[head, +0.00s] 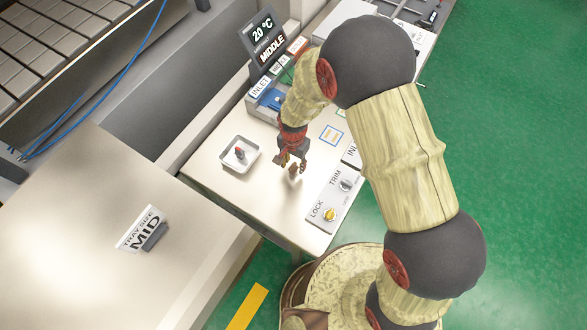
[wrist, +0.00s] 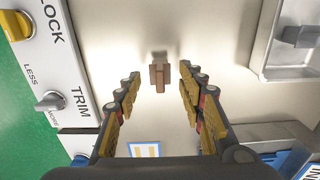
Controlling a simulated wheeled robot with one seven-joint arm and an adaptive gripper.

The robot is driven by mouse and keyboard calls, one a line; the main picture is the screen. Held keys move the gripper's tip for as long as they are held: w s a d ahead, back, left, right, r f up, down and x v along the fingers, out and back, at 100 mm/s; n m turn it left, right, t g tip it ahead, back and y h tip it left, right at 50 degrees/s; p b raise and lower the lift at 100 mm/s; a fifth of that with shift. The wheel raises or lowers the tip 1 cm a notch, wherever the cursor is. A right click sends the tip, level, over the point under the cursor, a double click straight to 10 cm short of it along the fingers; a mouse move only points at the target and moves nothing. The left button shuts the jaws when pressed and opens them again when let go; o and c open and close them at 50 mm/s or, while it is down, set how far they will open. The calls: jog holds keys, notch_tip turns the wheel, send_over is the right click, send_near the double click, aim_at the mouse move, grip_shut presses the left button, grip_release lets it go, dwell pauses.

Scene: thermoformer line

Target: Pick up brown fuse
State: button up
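The brown fuse (wrist: 159,75) is a small brown piece with a wider crosspiece. In the wrist view it stands out against the pale worktop, ahead of my gripper and centred between the lines of its two fingers. My gripper (wrist: 157,82) is open, its fingers spread on either side with nothing between the pads. In the head view my gripper (head: 294,168) hangs low over the worktop, pointing down. There the fuse is hard to tell apart from the fingers. I cannot tell the exact gap between the fingertips and the fuse.
A white tray (head: 225,162) holding a small dark and red object stands left of my gripper. A LOCK and TRIM panel (head: 334,197) with knobs lies to the right. A blue-framed marking (head: 332,134), a blue part (head: 270,98) and a display (head: 264,38) lie farther back.

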jog(key=shift+f, duration=1.2)
jog(key=c, duration=0.3)
grip_shut()
